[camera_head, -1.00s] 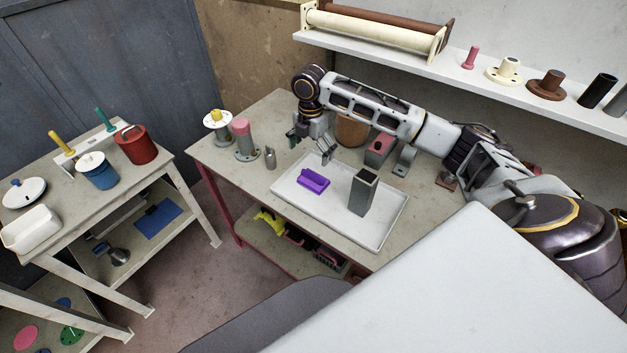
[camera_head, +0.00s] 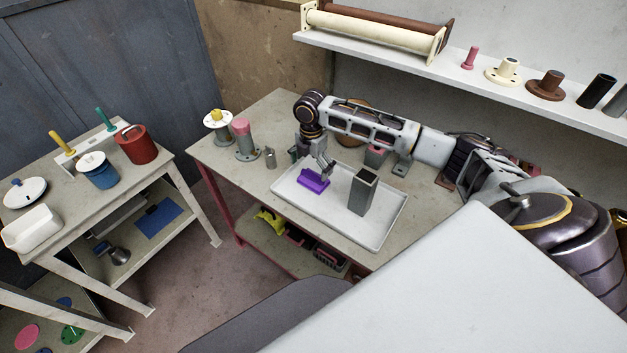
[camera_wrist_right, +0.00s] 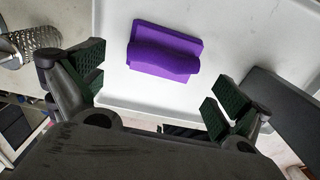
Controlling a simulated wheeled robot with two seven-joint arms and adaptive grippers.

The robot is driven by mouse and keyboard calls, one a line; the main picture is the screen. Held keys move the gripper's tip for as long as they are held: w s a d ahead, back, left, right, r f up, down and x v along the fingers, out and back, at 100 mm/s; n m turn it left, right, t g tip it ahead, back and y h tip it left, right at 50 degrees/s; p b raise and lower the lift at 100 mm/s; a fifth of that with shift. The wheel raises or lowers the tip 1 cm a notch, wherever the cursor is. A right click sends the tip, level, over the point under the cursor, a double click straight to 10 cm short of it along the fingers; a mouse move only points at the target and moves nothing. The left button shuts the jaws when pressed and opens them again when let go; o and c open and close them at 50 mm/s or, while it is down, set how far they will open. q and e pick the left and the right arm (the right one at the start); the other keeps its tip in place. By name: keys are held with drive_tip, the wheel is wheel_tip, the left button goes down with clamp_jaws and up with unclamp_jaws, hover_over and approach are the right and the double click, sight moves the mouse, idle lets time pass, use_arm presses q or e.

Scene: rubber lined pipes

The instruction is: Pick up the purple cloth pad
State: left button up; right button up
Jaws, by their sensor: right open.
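The purple cloth pad (camera_head: 313,181) lies in the white tray (camera_head: 364,235) on the table, near the tray's left end. In the right wrist view the pad (camera_wrist_right: 165,52) is a flat base with a raised rounded grip on top, lying ahead of the fingers. My right gripper (camera_head: 318,168) hangs just above and behind the pad. In the wrist view the right gripper's (camera_wrist_right: 155,88) green-lined fingers are spread wide, with nothing between them. I see no contact with the pad. My left gripper is not in view.
A grey rectangular tube (camera_head: 362,193) stands upright in the tray, right of the pad. A pink-topped grey cylinder (camera_head: 243,140), a small metal piece (camera_head: 270,158) and a white flanged part (camera_head: 216,125) stand at the table's left. A shelf (camera_head: 480,82) with pipes is above.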

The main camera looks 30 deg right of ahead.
sight(314, 175)
drive_tip(key=shift+d+f+p, duration=0.2)
drive_tip(key=shift+f, duration=1.1)
drive_tip(key=shift+d+f+p, duration=0.15)
drive_tip(key=shift+d+f, duration=0.05)
drive_tip(key=shift+f, duration=1.05)
drive_tip(key=c, duration=1.2)
